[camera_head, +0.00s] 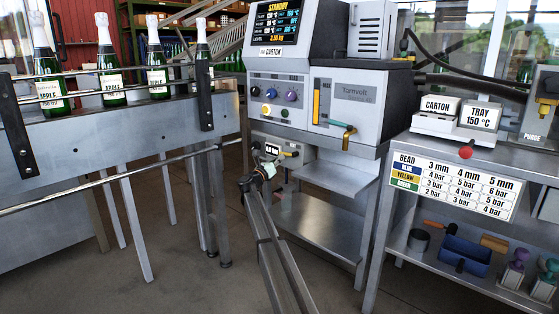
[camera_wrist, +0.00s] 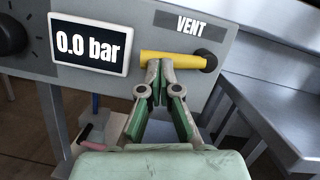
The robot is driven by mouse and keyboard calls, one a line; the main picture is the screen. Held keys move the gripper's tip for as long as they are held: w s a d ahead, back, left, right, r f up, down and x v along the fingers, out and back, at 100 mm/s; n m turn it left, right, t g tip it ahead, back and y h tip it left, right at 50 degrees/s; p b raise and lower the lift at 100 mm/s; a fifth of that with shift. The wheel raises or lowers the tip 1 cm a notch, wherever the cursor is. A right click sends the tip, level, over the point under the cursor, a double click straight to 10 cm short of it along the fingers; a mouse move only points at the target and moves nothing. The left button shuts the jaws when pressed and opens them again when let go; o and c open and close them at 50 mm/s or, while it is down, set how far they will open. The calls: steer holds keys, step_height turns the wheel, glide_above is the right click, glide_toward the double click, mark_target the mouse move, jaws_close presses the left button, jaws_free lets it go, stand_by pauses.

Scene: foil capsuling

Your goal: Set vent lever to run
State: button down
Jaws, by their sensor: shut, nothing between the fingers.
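The yellow vent lever (camera_wrist: 172,58) lies nearly horizontal under the VENT label (camera_wrist: 188,24) in the wrist view. Its right end meets a dark round pivot (camera_wrist: 208,61). In the head view the lever (camera_head: 290,154) is small, on the low panel under the machine. My gripper (camera_wrist: 160,72) is shut and empty, with its fingertips at the lower edge of the lever's middle. I cannot tell whether they touch it. In the head view my gripper (camera_head: 264,170) is just in front of that panel. The display (camera_wrist: 91,45) left of the lever reads 0.0 bar.
The main screen (camera_head: 277,24) reads STANDBY. A conveyor (camera_head: 110,135) with several bottles stands to the left. A steel shelf (camera_head: 320,222) lies below and right of the panel. A bench (camera_head: 470,150) with a pressure chart stands to the right.

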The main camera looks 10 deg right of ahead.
steer(key=shift+d, duration=0.1)
stand_by(0.5)
steer(key=v, duration=1)
steer(key=shift+b, duration=0.45)
steer(key=shift+w, duration=0.1)
